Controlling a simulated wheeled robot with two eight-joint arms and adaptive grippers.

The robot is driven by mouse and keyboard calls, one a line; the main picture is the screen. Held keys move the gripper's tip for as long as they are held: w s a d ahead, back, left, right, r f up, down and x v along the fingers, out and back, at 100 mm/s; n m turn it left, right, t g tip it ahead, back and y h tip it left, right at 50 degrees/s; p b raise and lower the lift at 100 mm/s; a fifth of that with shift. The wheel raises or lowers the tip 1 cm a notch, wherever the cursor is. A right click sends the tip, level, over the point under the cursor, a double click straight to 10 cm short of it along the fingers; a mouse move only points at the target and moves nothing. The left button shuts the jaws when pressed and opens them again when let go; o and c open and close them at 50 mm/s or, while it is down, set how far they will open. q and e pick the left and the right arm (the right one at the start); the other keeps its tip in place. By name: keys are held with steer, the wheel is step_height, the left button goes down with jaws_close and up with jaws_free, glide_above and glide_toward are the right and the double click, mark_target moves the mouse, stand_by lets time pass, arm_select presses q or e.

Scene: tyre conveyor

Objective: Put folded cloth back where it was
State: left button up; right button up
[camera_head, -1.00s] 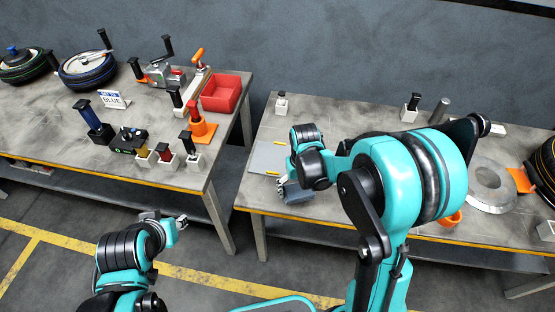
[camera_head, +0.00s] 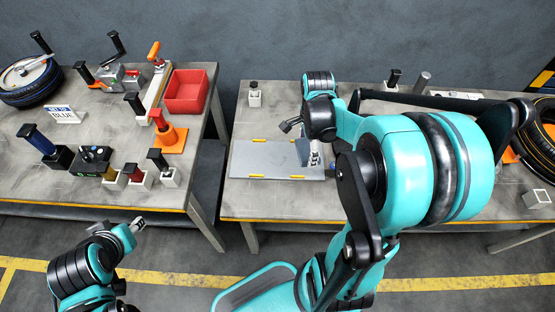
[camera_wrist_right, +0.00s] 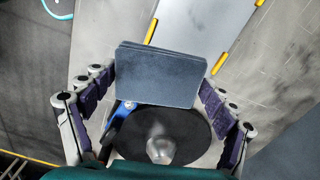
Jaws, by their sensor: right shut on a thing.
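The folded cloth (camera_head: 303,150) is a small grey-blue pad, seen nearly edge-on at the right part of a light grey plate with yellow marks (camera_head: 255,160). My right gripper (camera_head: 312,157) is mostly hidden behind my own arm in the head view. In the right wrist view the folded cloth (camera_wrist_right: 160,75) lies between the two purple-padded fingers of the right gripper (camera_wrist_right: 160,98), which is shut on it. The plate (camera_wrist_right: 195,25) shows beyond the cloth; whether they touch I cannot tell. My left gripper (camera_head: 137,224) is low in front of the left bench, apparently empty.
The left bench holds a red bin (camera_head: 187,92), an orange stand (camera_head: 170,137), a blue-handled tool (camera_head: 42,145) and a sign (camera_head: 64,114). On the right bench, a small black-topped block (camera_head: 254,94) stands behind the plate. A tyre (camera_head: 540,140) is at the far right.

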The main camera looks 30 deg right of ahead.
steer(key=shift+s+d+r+m, duration=0.25)
steer(key=shift+s+d+m, duration=0.2)
steer(key=shift+m, duration=0.55)
steer(key=b, duration=0.4)
glide_above(278, 161)
step_height(278, 161, down, 7)
steer(key=shift+f+b, duration=1)
steer(key=shift+f, duration=0.95)
steer(key=shift+f, duration=0.1)
steer(key=o, duration=1.1)
steer(key=shift+c, duration=0.2)
